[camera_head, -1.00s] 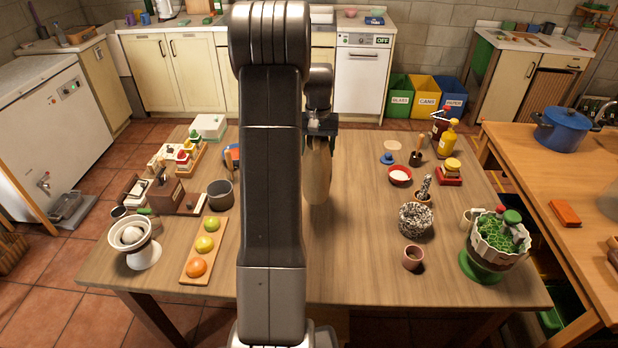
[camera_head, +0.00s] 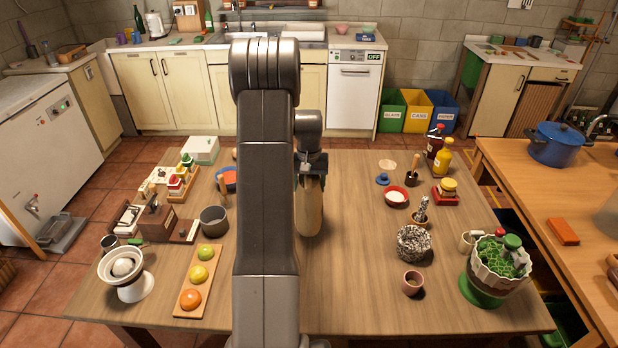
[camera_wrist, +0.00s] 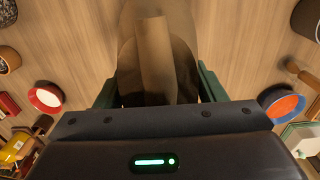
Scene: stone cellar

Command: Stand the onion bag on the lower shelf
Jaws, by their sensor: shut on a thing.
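A tan bag, which I take to be the onion bag (camera_head: 309,212), hangs below my gripper (camera_head: 311,177) over the middle of the wooden table. My gripper is shut on it. In the wrist view the bag (camera_wrist: 155,55) fills the space between the two green fingers (camera_wrist: 160,88), with a brown upright flap nearest the camera. The bag's underside is hidden, so I cannot tell whether it touches the table. My arm hides part of the table left of the bag. I cannot make out the lower shelf in these views.
The table (camera_head: 350,290) is bare right of the bag. Further right are a red bowl (camera_head: 396,196), a speckled pot (camera_head: 413,243), a small cup (camera_head: 412,283) and a green-based planter (camera_head: 487,288). Left stand a dark pot (camera_head: 214,220) and a fruit board (camera_head: 188,303).

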